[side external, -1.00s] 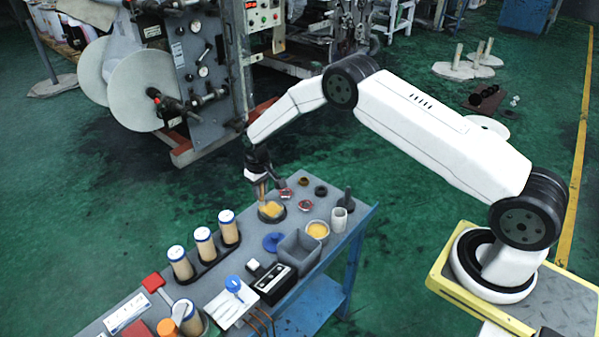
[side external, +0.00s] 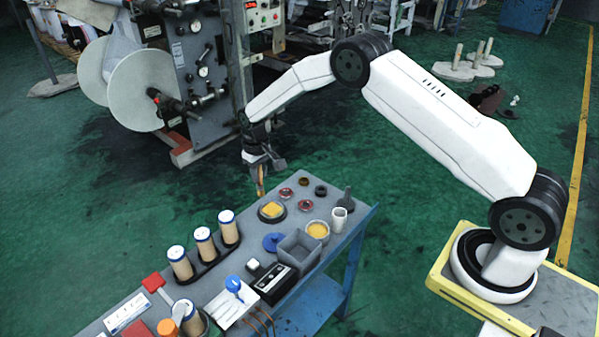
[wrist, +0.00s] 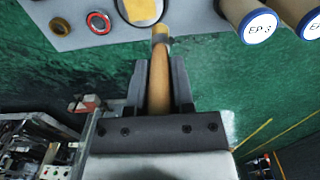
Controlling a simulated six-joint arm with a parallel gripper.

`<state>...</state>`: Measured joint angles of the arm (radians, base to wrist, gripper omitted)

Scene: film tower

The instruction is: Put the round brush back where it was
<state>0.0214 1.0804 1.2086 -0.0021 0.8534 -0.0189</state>
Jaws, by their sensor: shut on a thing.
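The round brush (wrist: 159,88) has a wooden handle and a metal collar. My gripper (wrist: 159,66) is shut around its handle in the wrist view. In the side external view my gripper (side external: 260,160) holds the brush (side external: 261,182) tip down, above and behind a round dark dish (side external: 284,217) with a yellow pad (side external: 271,209). The brush tip appears clear of the dish, but its end is small there. The dish also shows at the top of the wrist view (wrist: 122,14), with the tip beside the yellow pad.
Several labelled rolls (side external: 204,244) stand left of the dish on the grey table. The table's far edge is close to the dish.

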